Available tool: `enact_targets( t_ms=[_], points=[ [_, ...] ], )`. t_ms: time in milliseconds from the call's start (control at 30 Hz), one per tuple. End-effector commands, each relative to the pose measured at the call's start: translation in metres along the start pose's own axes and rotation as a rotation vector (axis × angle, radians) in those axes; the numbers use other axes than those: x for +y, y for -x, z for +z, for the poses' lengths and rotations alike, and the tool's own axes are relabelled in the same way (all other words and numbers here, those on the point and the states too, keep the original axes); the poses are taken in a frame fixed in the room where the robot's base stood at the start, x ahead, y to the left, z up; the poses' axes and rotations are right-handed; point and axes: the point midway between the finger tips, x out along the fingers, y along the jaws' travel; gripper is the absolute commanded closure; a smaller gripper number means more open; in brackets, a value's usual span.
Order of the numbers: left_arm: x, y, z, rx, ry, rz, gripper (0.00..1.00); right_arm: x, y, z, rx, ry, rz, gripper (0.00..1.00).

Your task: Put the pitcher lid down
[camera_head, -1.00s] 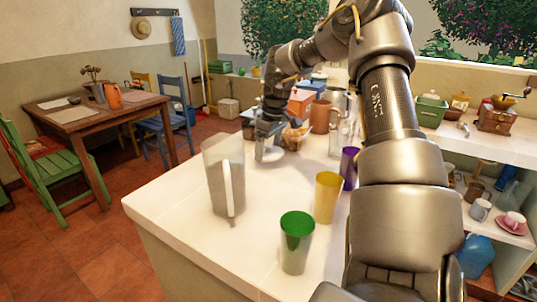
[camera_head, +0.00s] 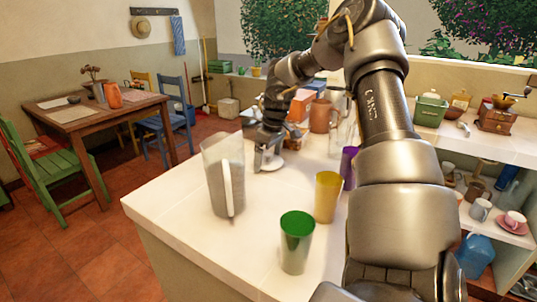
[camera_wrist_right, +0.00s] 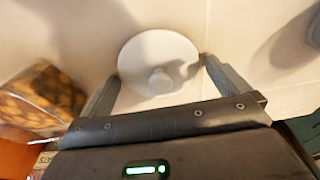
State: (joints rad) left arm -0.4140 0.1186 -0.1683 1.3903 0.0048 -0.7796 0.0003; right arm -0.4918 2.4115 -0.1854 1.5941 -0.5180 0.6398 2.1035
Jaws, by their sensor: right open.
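The pitcher lid (camera_wrist_right: 150,50) is a pale round disc with a small knob, lying flat on the white counter. It also shows in the head view (camera_head: 271,166), partly behind my right gripper. My right gripper (camera_wrist_right: 160,71) is open, its fingers apart on either side of the lid near the knob, and not closed on it. In the head view the right gripper (camera_head: 267,153) is low over the counter. The clear pitcher (camera_head: 222,180) stands upright and uncovered nearer the front, its handle facing me. My left gripper is not in view.
A green cup (camera_head: 296,243), a yellow cup (camera_head: 327,197) and a purple cup (camera_head: 349,166) stand to the right of the pitcher. An orange mug (camera_head: 321,116) and other items crowd the counter behind the gripper. The counter's left front is clear.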

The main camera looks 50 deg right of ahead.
Motion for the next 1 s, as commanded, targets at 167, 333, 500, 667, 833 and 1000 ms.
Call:
enact_targets(
  t_ms=[167,333,500,667,833,1000],
  points=[
    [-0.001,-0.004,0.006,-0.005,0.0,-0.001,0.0,0.0,0.008,-0.001,0.002,0.001,0.002,0.0],
    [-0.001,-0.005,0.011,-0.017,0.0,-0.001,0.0,0.0,0.041,-0.002,0.005,0.0,0.002,0.0],
    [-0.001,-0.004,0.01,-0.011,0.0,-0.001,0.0,0.0,0.079,-0.002,0.004,0.001,0.003,0.0],
    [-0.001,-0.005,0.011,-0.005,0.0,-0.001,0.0,0.0,0.105,-0.001,0.001,0.001,0.002,0.0],
    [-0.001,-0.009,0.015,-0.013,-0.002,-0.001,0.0,0.0,0.12,-0.001,0.0,0.0,0.001,0.0],
    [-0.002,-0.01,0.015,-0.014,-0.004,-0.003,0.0,0.0,0.123,0.0,0.0,0.0,0.0,0.0]
  ],
)
